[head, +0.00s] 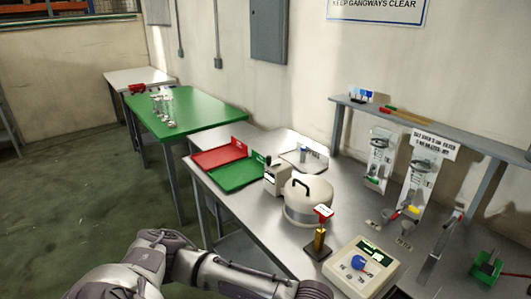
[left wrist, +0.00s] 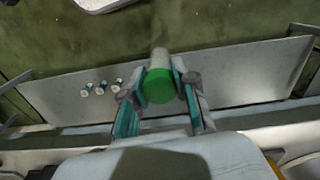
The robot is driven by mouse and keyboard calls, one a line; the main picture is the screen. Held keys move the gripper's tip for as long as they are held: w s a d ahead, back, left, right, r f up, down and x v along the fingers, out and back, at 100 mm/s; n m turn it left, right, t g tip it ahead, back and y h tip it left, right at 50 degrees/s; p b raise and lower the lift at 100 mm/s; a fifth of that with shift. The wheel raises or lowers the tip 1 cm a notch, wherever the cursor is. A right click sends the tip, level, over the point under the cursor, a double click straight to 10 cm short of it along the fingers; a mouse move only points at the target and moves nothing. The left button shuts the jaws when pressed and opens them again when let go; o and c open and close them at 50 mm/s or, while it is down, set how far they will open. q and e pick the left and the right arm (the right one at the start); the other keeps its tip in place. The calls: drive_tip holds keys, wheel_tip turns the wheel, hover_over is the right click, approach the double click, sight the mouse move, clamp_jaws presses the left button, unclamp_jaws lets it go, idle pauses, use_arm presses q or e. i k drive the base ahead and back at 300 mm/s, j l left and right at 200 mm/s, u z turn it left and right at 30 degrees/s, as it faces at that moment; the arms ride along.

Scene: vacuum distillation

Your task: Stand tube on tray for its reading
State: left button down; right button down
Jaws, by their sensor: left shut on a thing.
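My left gripper (left wrist: 158,90) is shut on a tube with a green end (left wrist: 159,86). The tube's pale body stretches away behind the green end in the left wrist view. In the head view my left arm crosses the bottom, and its gripper and the tube are out of frame. On the steel bench lie a red tray (head: 219,153) and a green tray (head: 238,176), side by side. A pale plate (head: 304,160) with a small blue item lies behind them. I cannot tell which one is the task's tray. My right gripper is not in view.
A round lidded pot (head: 308,203), a brass post with a red sign (head: 319,243) and a cream instrument (head: 364,268) crowd the bench. A raised shelf (head: 430,127) runs behind. Glassware stands on a green table (head: 190,112).

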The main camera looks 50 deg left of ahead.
sight(240, 174)
drive_tip(key=j, duration=1.4)
drive_tip(key=i+j, duration=0.15)
drive_tip(key=j, duration=1.3)
drive_tip(key=l+z, duration=0.05)
